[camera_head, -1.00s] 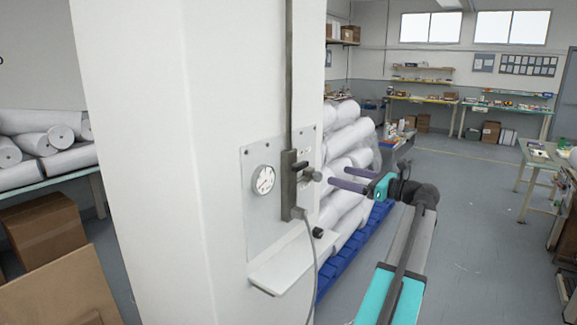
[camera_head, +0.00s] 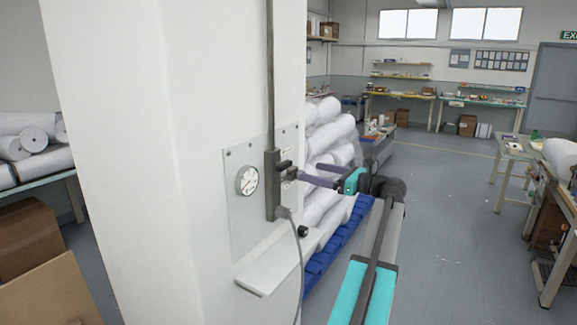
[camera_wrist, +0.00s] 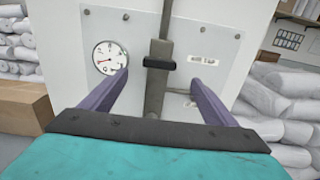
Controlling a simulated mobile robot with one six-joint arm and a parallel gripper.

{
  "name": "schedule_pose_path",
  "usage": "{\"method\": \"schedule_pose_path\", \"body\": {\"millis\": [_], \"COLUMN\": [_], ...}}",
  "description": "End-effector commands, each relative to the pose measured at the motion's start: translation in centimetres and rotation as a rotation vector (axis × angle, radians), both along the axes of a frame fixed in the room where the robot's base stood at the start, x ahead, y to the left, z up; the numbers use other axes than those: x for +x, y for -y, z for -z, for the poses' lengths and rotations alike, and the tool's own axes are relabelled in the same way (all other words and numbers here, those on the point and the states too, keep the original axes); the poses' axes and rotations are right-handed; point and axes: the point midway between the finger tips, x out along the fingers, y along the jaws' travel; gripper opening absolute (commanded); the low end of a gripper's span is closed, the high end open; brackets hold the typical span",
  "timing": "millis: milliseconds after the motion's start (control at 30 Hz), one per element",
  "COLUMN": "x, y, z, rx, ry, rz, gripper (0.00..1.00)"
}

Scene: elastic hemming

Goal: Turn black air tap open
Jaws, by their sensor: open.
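The black air tap (camera_head: 285,166) sits on a dark vertical pipe block on the front of a white pillar. In the wrist view the tap handle (camera_wrist: 159,63) lies crosswise on the pipe, between the two purple fingers. My gripper (camera_head: 304,177) is open, with its fingertips close in front of the tap. In the wrist view my gripper (camera_wrist: 160,76) has one finger to each side of the pipe. I see no finger clearly touching the tap.
A round pressure gauge (camera_head: 246,181) is on the backing plate (camera_head: 240,225), left of the pipe. A small white shelf (camera_head: 265,270) juts out below, with a grey hose (camera_head: 300,260) hanging past it. White rolls (camera_head: 330,150) are stacked behind on a blue pallet (camera_head: 340,245).

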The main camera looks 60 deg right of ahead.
Motion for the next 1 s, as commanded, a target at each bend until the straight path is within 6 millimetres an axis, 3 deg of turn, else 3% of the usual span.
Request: {"method": "schedule_pose_path", "body": {"millis": [600, 1000], "x": [8.9, 11.0], "y": [0.1, 0.0], "z": [-0.2, 0.0], "rx": [0.0, -0.001], "ry": [0.0, 0.0], "rz": [-0.002, -0.002], "gripper": [0.81, 0.81]}}
